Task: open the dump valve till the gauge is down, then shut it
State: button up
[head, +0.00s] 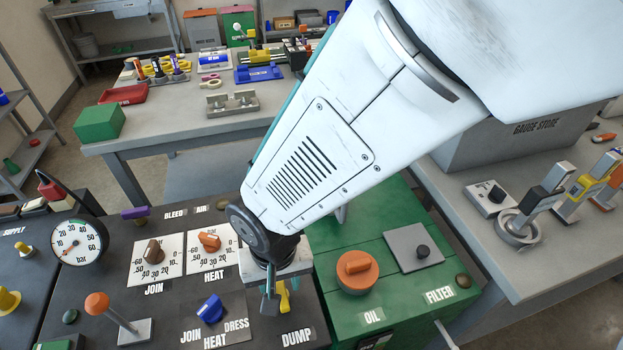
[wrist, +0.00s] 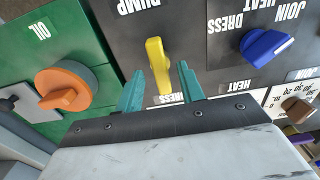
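The yellow dump valve lever (wrist: 157,65) stands on the dark panel beside the DUMP label, and its lower part shows in the head view (head: 283,300). My gripper (wrist: 161,82) has its two teal fingers apart, one on each side of the lever, with visible gaps. In the head view my gripper (head: 272,298) is above the panel beside the DUMP label, partly hidden by my wrist. The round white bar gauge (head: 77,241) is at the left of the panel. Its needle is too small to read surely.
A blue selector knob (head: 210,309) sits left of my gripper, with two dial plates and orange (head: 209,241) and brown (head: 153,252) knobs behind it. An orange-tipped lever (head: 97,303) is further left. The green cabinet with an orange OIL cap (head: 357,270) is at the right.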

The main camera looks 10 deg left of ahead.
jog(key=shift+f, duration=0.4)
grip_shut()
jog(key=shift+n, duration=0.7)
grip_release()
jog(key=shift+d, duration=0.1)
